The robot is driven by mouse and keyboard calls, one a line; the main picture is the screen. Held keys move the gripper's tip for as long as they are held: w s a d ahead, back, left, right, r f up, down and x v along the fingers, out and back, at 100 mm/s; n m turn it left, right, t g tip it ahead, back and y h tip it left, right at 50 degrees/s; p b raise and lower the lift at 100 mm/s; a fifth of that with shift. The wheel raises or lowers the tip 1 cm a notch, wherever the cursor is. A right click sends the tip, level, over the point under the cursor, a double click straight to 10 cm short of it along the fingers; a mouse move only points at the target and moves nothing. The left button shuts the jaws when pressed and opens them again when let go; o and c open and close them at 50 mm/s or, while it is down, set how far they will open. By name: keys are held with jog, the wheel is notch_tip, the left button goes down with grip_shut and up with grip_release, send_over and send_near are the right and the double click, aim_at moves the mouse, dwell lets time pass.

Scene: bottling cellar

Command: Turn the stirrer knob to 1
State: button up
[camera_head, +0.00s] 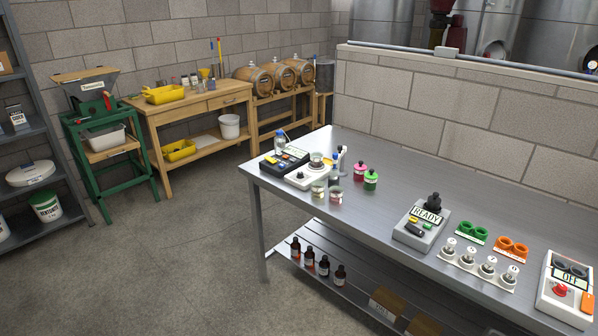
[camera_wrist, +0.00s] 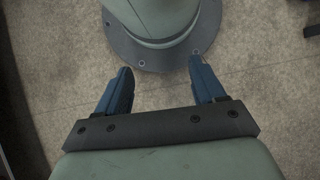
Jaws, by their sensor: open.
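The stirrer (camera_head: 304,178), a low white unit with a small dark knob on its front, stands near the left end of the steel table in the head view. A small glass vessel (camera_head: 316,160) stands on top of it. The knob's setting is too small to read. My gripper (camera_wrist: 160,75) shows only in the wrist view, with two blue fingers spread apart and nothing between them. It points down at the concrete floor and my own base, away from the table. My gripper is not in the head view.
A dark unit (camera_head: 282,163) sits left of the stirrer. A grey READY device (camera_head: 408,236) and an OFF box (camera_head: 562,300) are further right.

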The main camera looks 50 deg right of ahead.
jog(key=w+d+r+m+t, duration=0.1)
jog(key=w+d+r, duration=0.1)
jog(key=w+d, duration=0.2)
jog(key=w+d+r+m+t, duration=0.1)
jog(key=w+d, duration=0.4)
jog(key=w, duration=0.6)
jog(key=w+d+r+m+t, duration=0.1)
jog(key=w+d+r+t, duration=0.1)
jog(key=w+d+r, duration=0.3)
jog(key=shift+w+d, duration=0.15)
jog(key=shift+w, duration=1)
jog(key=shift+c, duration=1.3)
jog(key=n+t+h, duration=0.1)
jog(key=n+h, duration=0.3)
jog(key=n, duration=0.1)
send_near(300, 173)
jog(key=w+r, duration=0.5)
jog(key=w, duration=0.1)
jog(key=s+d+f+n, duration=0.1)
jog(key=s+f+n, duration=0.1)
jog(key=f, duration=0.2)
jog(key=s+d+f+n+g, duration=0.1)
jog(key=s+f+n, duration=0.1)
jog(key=f+n, duration=0.1)
jog(key=s+f+n, duration=0.2)
jog(key=f, duration=0.3)
jog(key=shift+s+d+f+n+g, duration=0.3)
jog(key=shift+s+d+n, duration=0.1)
